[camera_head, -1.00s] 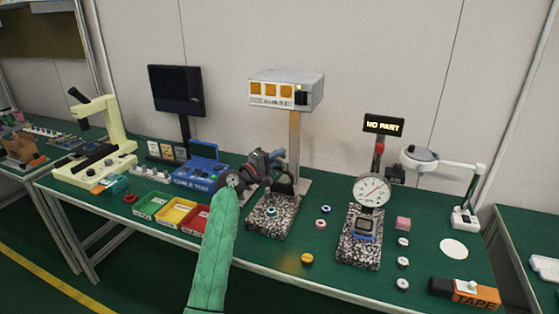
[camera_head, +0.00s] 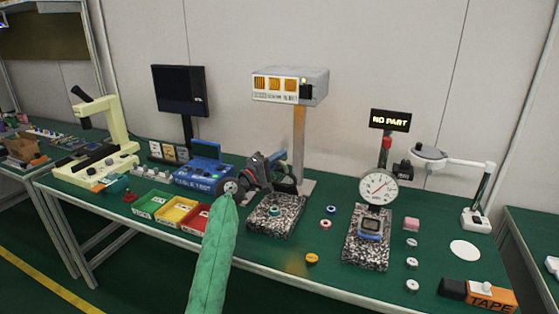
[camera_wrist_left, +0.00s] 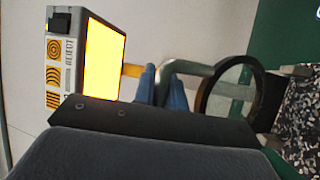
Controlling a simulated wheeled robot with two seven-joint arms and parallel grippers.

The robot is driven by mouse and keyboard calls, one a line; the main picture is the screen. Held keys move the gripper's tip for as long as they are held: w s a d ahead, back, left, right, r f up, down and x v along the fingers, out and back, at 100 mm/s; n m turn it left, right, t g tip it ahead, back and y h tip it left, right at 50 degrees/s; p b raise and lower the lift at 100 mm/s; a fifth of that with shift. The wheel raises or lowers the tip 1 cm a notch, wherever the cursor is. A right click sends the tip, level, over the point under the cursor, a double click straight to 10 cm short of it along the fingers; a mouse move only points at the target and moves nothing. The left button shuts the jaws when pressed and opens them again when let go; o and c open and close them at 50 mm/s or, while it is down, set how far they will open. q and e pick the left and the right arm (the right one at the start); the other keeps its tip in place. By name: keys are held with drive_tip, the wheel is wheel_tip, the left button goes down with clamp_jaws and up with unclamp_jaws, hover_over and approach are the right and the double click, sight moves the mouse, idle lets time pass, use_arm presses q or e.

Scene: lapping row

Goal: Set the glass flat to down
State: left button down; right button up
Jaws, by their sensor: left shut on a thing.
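The glass flat (camera_head: 284,187) sits in a dark ring on a metal arm at the lamp stand. In the left wrist view the ring (camera_wrist_left: 206,98) is seen obliquely, raised and apart from the speckled granite block (camera_wrist_left: 302,97). My left gripper (camera_head: 279,167) is beside the lamp post. Its blue fingers (camera_wrist_left: 163,88) are shut on the grey bent handle (camera_wrist_left: 200,69) joined to the ring. In the head view the granite block (camera_head: 265,225) lies below the flat, with a small teal-ringed part (camera_head: 275,211) on top. My right gripper is not in view.
The lamp box (camera_head: 290,85) stands on an orange post just behind my gripper. Colored bins (camera_head: 178,212) and a blue tester (camera_head: 205,172) are left.

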use_arm(q)
drive_tip(key=c, duration=1.5)
unclamp_jaws()
drive_tip(key=shift+o, duration=0.2)
